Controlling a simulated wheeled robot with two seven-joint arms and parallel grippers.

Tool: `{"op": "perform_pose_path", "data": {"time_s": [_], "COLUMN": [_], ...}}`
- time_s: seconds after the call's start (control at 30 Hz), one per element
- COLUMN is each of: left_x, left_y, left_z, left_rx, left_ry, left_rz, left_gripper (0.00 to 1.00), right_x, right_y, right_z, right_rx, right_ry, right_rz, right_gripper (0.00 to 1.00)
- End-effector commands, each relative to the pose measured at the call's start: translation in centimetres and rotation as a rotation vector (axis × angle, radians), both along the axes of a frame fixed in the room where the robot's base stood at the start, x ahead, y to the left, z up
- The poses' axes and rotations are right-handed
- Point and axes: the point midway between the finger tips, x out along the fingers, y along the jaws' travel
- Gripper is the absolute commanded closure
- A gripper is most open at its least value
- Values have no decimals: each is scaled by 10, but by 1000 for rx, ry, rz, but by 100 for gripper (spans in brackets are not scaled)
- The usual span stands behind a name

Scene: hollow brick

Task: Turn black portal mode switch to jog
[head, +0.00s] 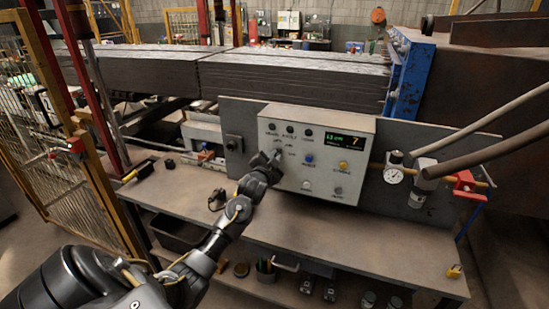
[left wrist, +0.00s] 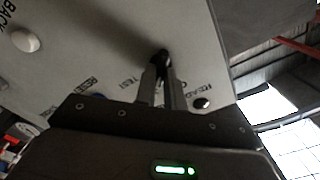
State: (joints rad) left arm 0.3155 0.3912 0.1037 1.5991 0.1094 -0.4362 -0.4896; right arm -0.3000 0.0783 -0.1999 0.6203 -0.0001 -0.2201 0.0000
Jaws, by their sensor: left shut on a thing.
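The grey control box (head: 362,128) stands at the back of the workbench, with a lit display and several buttons and knobs on its face. My left gripper (head: 276,157) reaches the lower left part of that face. In the left wrist view, the two fingers (left wrist: 163,62) are closed around a small dark knob (left wrist: 164,54) on the panel, which looks like the black mode switch. The fingers hide most of the knob, and I cannot read its pointer or setting. My right gripper is not in view.
A blue button (head: 309,157) and a yellow button (head: 343,165) sit to the right of my gripper. A pressure gauge (head: 394,174) and red valve (head: 464,183) are right of the box. The workbench top (head: 330,228) in front is mostly clear.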

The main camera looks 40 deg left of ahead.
Motion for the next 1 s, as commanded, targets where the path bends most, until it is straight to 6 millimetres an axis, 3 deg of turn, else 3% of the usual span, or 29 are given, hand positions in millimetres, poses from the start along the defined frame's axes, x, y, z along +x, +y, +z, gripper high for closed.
{"op": "perform_pose_path", "data": {"time_s": [0.4, 0.43, 0.57, 0.87, 1.0], "left_x": [0, 0, 0, -1, -12], "left_y": [0, 0, 0, 0, -4], "left_z": [1, 1, 1, 0, -2], "left_rx": [6, 6, 6, 6, 7], "left_ry": [1, 1, 1, 2, 1], "left_rz": [0, 0, 0, 0, 0], "left_gripper": [100, 85, 68, 67, 67], "right_x": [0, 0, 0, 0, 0], "right_y": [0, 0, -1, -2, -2], "right_z": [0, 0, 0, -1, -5], "right_rx": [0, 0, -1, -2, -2], "right_ry": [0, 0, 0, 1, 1], "right_rz": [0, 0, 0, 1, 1], "right_gripper": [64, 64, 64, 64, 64]}}
